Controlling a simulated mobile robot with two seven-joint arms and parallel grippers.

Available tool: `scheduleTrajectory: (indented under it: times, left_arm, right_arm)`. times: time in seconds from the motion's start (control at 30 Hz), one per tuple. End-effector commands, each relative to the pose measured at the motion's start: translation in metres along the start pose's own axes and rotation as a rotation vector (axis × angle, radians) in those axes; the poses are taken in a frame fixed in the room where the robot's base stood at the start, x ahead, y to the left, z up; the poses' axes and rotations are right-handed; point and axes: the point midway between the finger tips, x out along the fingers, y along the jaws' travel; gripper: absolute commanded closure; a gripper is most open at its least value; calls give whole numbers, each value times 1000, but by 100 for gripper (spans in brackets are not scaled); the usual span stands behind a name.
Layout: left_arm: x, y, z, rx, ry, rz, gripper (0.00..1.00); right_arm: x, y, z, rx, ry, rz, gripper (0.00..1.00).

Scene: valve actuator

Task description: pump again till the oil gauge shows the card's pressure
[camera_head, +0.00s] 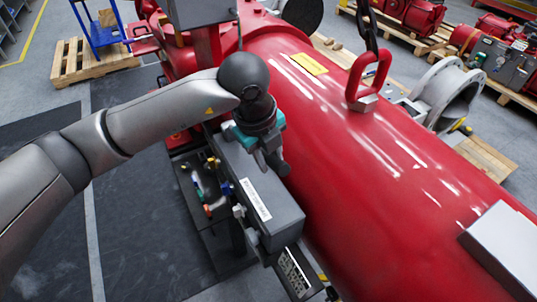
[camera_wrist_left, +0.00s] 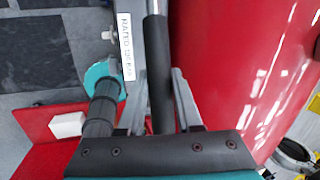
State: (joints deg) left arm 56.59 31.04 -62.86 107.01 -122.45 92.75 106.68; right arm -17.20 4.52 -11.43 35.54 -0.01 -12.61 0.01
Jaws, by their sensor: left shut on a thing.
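My left gripper (camera_head: 272,160) is over the grey box (camera_head: 262,195) beside the red cylinder (camera_head: 330,140). In the left wrist view, my left gripper (camera_wrist_left: 158,85) is shut on a black pump handle (camera_wrist_left: 160,60), which sits on a thin silver rod (camera_wrist_left: 153,7). My right gripper is not in view.
A dark tray with coloured fittings (camera_head: 205,190) sits left of the grey box. A chain with a red shackle (camera_head: 368,75) hangs over the cylinder. The floor at left is open.

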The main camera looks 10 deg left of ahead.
Motion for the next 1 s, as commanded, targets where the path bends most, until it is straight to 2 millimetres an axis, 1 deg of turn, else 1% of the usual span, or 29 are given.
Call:
scheduleTrajectory:
  times: [0.03,0.1,0.7,0.83,1.0]
  left_arm:
    - [11,4,-3,10,-23,-1,100]
    - [19,6,-6,17,-53,-4,100]
    - [68,20,-21,66,-251,-25,100]
    - [74,22,-23,72,-283,-29,100]
    - [77,22,-23,74,-305,-33,100]
  right_arm:
    - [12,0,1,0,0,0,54]
    - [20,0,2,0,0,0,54]
    - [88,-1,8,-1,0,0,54]
    - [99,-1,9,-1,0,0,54]
    - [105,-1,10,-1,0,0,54]
